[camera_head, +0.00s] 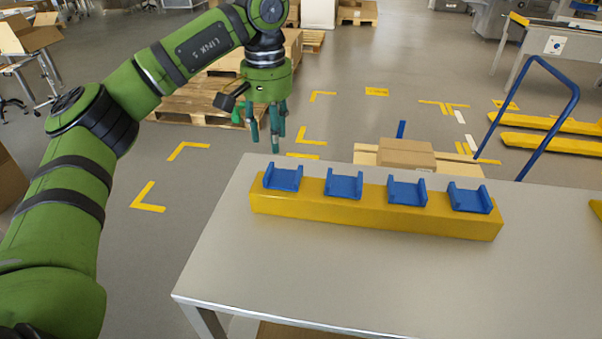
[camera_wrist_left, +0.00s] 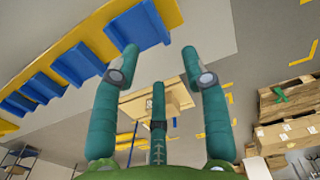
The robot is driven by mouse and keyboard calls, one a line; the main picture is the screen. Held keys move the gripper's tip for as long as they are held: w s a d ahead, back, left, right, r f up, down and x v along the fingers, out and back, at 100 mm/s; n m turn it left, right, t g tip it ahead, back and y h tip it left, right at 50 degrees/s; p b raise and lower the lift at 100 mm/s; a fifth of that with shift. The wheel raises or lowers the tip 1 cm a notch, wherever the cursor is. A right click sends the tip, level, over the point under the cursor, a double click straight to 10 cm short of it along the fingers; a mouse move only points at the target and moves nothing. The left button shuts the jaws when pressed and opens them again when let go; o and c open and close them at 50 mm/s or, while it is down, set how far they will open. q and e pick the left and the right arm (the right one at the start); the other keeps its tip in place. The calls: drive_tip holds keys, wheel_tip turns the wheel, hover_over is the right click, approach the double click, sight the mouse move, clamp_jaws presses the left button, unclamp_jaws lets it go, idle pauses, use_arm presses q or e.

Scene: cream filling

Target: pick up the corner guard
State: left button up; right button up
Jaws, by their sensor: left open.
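Several blue U-shaped pieces stand in a row on a long yellow bar (camera_head: 375,215) on the grey table (camera_head: 330,275). They are a leftmost one (camera_head: 283,178), two middle ones (camera_head: 344,185) (camera_head: 407,192) and a rightmost one (camera_head: 469,198). Which piece is the corner guard is not marked. My left gripper (camera_head: 268,135) is open and empty, fingers pointing down, behind and above the table's back left corner, apart from the leftmost piece. In the left wrist view, its fingers (camera_wrist_left: 160,65) are spread, with the blue pieces (camera_wrist_left: 138,25) at upper left. My right gripper is not in view.
A cardboard box (camera_head: 407,153) lies on a cart with a blue handle (camera_head: 545,125) behind the table. Wooden pallets (camera_head: 200,105) stand behind my left arm. A yellow object (camera_head: 596,208) shows at the right edge. The table front is clear.

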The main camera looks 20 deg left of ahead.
sight(272, 167)
use_arm(q)
drive_tip(key=shift+s+a+f, duration=0.2)
drive_tip(key=shift+f, duration=0.2)
wheel_tip(272, 167, down, 4)
drive_tip(key=shift+s+d+f+p, duration=0.15)
drive_tip(key=shift+f+p, duration=0.1)
drive_tip(key=shift+p, duration=1)
drive_tip(key=shift+f, duration=0.5)
drive_tip(key=shift+c, duration=0.4)
clamp_jaws()
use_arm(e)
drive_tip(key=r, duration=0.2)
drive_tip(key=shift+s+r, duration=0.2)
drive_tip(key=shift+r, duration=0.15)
